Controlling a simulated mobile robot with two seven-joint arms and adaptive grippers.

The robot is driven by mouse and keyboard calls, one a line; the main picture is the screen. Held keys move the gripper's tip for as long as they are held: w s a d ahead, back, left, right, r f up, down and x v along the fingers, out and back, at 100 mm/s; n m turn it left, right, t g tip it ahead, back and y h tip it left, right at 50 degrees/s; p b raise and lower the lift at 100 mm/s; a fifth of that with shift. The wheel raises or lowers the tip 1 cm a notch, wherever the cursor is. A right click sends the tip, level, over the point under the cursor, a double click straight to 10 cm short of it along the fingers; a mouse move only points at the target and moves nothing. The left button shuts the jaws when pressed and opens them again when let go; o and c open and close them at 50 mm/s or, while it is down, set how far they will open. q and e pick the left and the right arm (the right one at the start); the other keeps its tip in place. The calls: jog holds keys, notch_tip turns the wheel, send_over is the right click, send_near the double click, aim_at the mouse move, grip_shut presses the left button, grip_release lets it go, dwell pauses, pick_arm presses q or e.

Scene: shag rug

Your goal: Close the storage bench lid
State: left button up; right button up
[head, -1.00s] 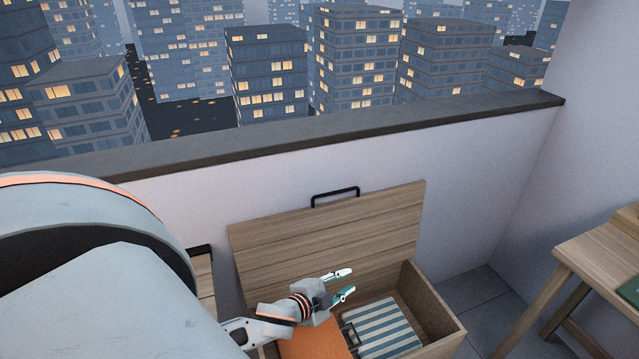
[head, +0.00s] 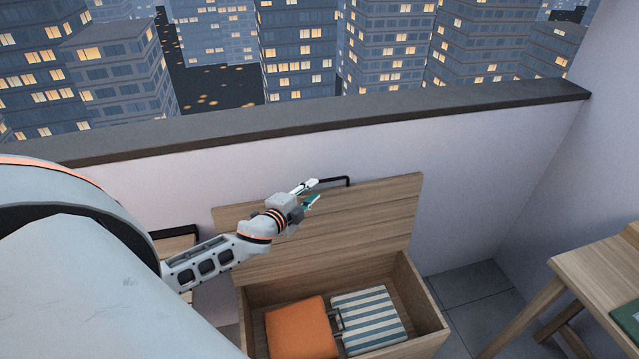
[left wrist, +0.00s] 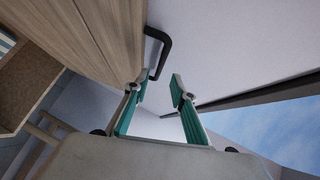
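The wooden storage bench (head: 428,300) stands by the wall with its lid (head: 375,225) raised and leaning back. A black bar handle (head: 346,181) is on the lid's top edge; it also shows in the left wrist view (left wrist: 161,50). My left gripper (head: 312,192) is open and empty beside the handle, at the lid's upper edge. In the left wrist view its two teal-padded fingers (left wrist: 158,90) are apart, with the handle just beyond the tips and not clearly between them. My right gripper is not in view.
An orange cushion (head: 300,328) and a striped cushion (head: 368,318) lie inside the bench. A low wall with a dark ledge (head: 420,108) runs behind the lid. A wooden table (head: 590,265) stands at right, with bare floor between.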

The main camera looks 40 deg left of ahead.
aim_at(324, 182)
pick_arm(q)
jog(key=shift+x, duration=2.95)
jog(key=shift+s, duration=0.1)
grip_shut()
